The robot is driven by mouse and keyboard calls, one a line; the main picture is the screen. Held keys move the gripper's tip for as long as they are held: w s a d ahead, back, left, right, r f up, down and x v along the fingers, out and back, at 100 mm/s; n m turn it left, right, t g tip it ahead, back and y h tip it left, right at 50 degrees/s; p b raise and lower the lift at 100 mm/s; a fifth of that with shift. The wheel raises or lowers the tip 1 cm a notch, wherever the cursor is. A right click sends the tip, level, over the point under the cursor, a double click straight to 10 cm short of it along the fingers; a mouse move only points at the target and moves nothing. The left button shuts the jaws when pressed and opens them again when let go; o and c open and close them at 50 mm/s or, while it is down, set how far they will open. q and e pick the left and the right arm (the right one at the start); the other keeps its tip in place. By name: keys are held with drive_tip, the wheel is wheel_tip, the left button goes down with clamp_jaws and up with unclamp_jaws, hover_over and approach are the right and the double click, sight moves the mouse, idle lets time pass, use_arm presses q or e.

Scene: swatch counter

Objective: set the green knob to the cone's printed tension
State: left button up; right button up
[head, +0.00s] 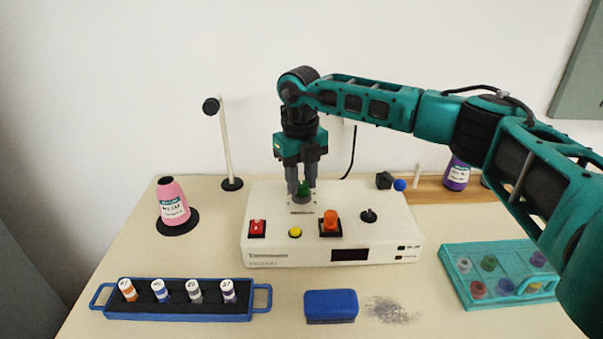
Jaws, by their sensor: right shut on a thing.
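The green knob (303,187) sits on the top of a white machine box (340,260), at its back left. My right gripper (302,192) reaches down over it from above and is shut on it; the fingers hide much of the knob and its scale. A pink cone (172,200) stands at the left on a black round base. Its white label carries print too small to read for certain. My left gripper is not in view.
The box also bears a red switch (257,228), yellow button (295,232), orange knob (330,221), black lever (369,215) and dark display (350,254). In front lie a blue vial tray (180,311), a blue block (331,306) and grey lint (391,310). A teal case (480,249) stands right.

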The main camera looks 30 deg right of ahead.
drive_tip(key=m+p, duration=0.1)
drive_tip(key=m, duration=0.2)
drive_tip(key=shift+r+m, duration=0.15)
drive_tip(key=shift+m, duration=0.25)
drive_tip(key=m+p, duration=0.1)
drive_tip(key=m, duration=0.2)
drive_tip(key=shift+m+p, duration=0.3)
drive_tip(key=shift+p, duration=0.05)
drive_tip(key=m, duration=0.3)
drive_tip(key=shift+p, duration=0.3)
drive_tip(key=shift+m, duration=0.7)
drive_tip(key=shift+w, duration=0.1)
drive_tip(key=shift+m, duration=0.3)
drive_tip(key=o, duration=1)
drive_tip(key=shift+o, duration=0.2)
